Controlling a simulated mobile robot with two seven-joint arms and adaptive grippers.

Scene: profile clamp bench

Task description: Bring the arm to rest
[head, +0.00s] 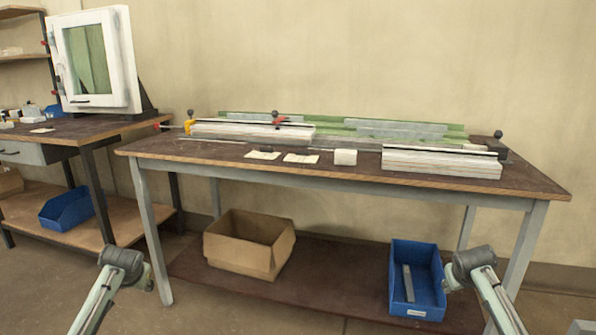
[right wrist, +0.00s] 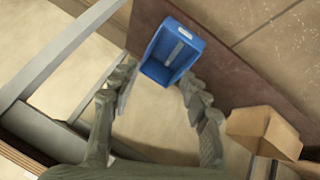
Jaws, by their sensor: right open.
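My right gripper (right wrist: 159,74) shows in the right wrist view with its two dark fingers spread apart and nothing between them. Beyond the fingertips, lower down, the blue bin (right wrist: 158,72) shows with a grey strip inside. In the head view my right arm (head: 485,285) comes in at the lower right, in front of the bench, and its gripper is out of the picture. My left arm (head: 108,285) comes in at the lower left, and its gripper is not seen. Both visible arm parts are apart from the bench (head: 350,180).
On the bench lie white profiles (head: 440,166), a green rail (head: 400,131), a small white block (head: 345,157) and paper labels (head: 300,158). A cardboard box (head: 248,262) and the blue bin (head: 400,255) stand on the lower shelf. A window frame (head: 122,60) stands on the left table.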

